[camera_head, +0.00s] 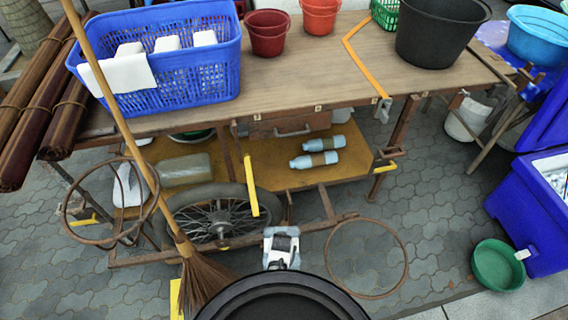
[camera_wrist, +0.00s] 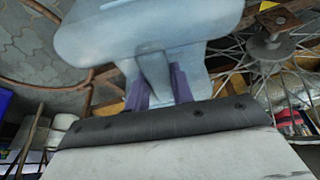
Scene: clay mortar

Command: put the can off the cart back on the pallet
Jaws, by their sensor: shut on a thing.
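My gripper (camera_head: 282,246) is at the bottom middle of the head view, in front of the cart. It is shut on a pale blue can (camera_head: 269,258). In the wrist view my gripper's purple fingers (camera_wrist: 159,84) stand on both sides of a narrow, handle-like part of the can (camera_wrist: 110,32). The can fills the upper middle there, and its far side is hidden. The cart (camera_head: 290,92) has a wooden top, a yellow lower shelf and a spoked wheel. I cannot make out a pallet in either view.
Two pale blue bottles (camera_head: 320,142) and a translucent container (camera_head: 186,169) are on the lower shelf. A broom (camera_head: 205,280) leans at the left. A wire hoop (camera_head: 366,258) lies on the paving. A green basin (camera_head: 497,265) and blue cooler (camera_head: 530,215) stand right.

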